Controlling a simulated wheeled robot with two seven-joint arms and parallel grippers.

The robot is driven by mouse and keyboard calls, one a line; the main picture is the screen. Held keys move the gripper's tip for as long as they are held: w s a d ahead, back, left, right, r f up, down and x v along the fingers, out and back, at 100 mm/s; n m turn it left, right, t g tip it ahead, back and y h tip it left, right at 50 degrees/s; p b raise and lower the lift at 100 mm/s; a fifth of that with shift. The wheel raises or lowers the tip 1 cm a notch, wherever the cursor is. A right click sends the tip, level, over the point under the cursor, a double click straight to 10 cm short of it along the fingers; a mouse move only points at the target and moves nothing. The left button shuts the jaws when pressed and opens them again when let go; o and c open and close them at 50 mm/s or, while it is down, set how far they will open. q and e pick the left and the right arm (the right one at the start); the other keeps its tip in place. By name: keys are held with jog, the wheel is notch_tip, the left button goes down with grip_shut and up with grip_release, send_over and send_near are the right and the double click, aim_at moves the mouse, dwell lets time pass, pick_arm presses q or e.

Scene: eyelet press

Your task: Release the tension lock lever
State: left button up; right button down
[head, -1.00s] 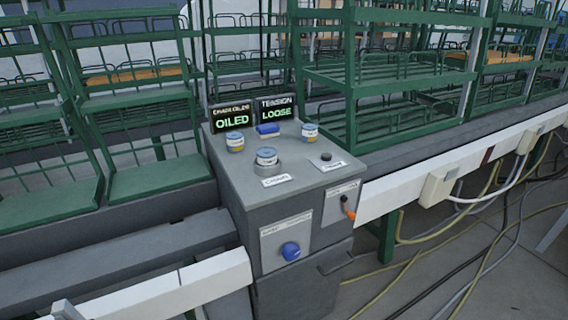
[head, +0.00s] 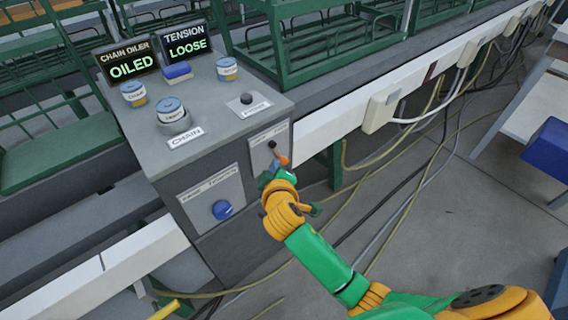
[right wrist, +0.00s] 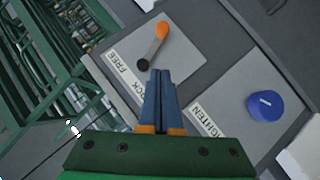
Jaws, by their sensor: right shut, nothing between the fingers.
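The tension lock lever (head: 284,160) has an orange tip and a dark pivot, on a light plate on the grey console's front. In the head view it slants down to the right from its pivot. It also shows in the right wrist view (right wrist: 160,34), beyond my fingertips, its plate labelled FREE and LOCK. My right gripper (head: 273,170) is just below the lever; its blue fingers (right wrist: 160,72) are together and empty. A gap between fingers and lever is hard to judge. The TENSION display (head: 187,40) reads LOOSE.
A blue knob (head: 222,210) is on the plate left of the lever, labelled TIGHTEN in the wrist view. Blue-and-white tins (head: 171,108) and a black button (head: 246,98) are on the console top. A white rail and cables (head: 395,215) run to the right.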

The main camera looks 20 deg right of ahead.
aim_at(280, 157)
jog(key=shift+w+d+f, duration=0.9)
jog(key=shift+w+f, duration=0.2)
jog(key=shift+w+d+f, duration=0.85)
jog(key=shift+w+f, duration=0.2)
jog(key=shift+f, duration=0.05)
